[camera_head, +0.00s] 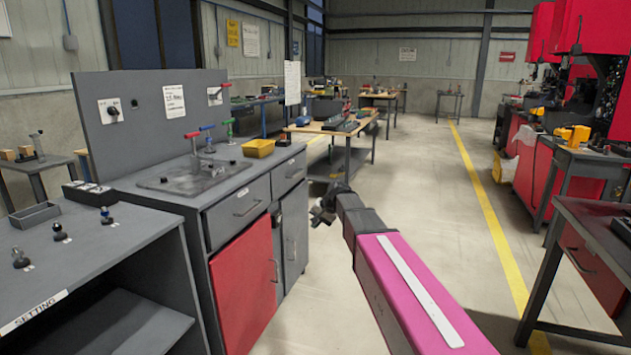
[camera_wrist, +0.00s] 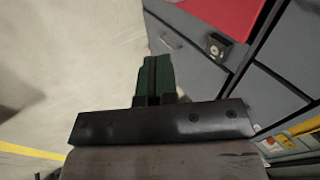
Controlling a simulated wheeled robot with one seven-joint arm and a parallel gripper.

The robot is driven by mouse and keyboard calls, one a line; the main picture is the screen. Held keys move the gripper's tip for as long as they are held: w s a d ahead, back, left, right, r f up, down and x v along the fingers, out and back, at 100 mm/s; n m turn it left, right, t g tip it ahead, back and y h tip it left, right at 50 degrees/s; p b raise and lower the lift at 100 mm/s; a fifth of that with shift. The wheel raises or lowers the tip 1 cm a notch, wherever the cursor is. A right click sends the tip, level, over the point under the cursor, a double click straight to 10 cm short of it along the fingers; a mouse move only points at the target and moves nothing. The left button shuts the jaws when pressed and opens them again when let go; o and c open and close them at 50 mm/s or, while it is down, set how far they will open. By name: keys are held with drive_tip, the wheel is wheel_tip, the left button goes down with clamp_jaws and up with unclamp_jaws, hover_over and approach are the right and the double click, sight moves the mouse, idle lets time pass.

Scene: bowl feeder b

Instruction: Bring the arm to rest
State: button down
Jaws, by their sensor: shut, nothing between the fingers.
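My gripper (camera_wrist: 153,80) shows in the wrist view with its dark green fingers together and nothing between them. Beyond the fingers are bare floor and the grey front of a cabinet with a red door. In the head view my arm, with a magenta link, reaches forward from the lower right. Its dark end (camera_head: 325,207) is over the aisle, just right of the grey workbench; the fingers are too small to make out there.
The grey workbench (camera_head: 238,207) with a red door stands close on the left. On it are a yellow bin (camera_head: 259,148) and several coloured-handled levers. A low shelf unit (camera_head: 85,250) is at near left. A dark table (camera_head: 590,225) stands right. The aisle floor is clear.

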drive_tip(key=s+d+f+n+g+h, duration=0.1)
drive_tip(key=s+d+f+h, duration=0.1)
drive_tip(key=s+d+f, duration=0.3)
drive_tip(key=s+d+f+n+g+h, duration=0.1)
drive_tip(key=s+d+f, duration=0.5)
drive_tip(key=s, duration=0.7)
drive_tip(key=s+d+f+n+h, duration=0.1)
drive_tip(key=s+d+f+h, duration=0.1)
drive_tip(key=s+d+f, duration=0.4)
drive_tip(key=s+d, duration=0.3)
drive_tip(key=shift+f+g+h, duration=0.15)
drive_tip(key=shift+g+h, duration=0.25)
drive_tip(key=shift+d, duration=0.1)
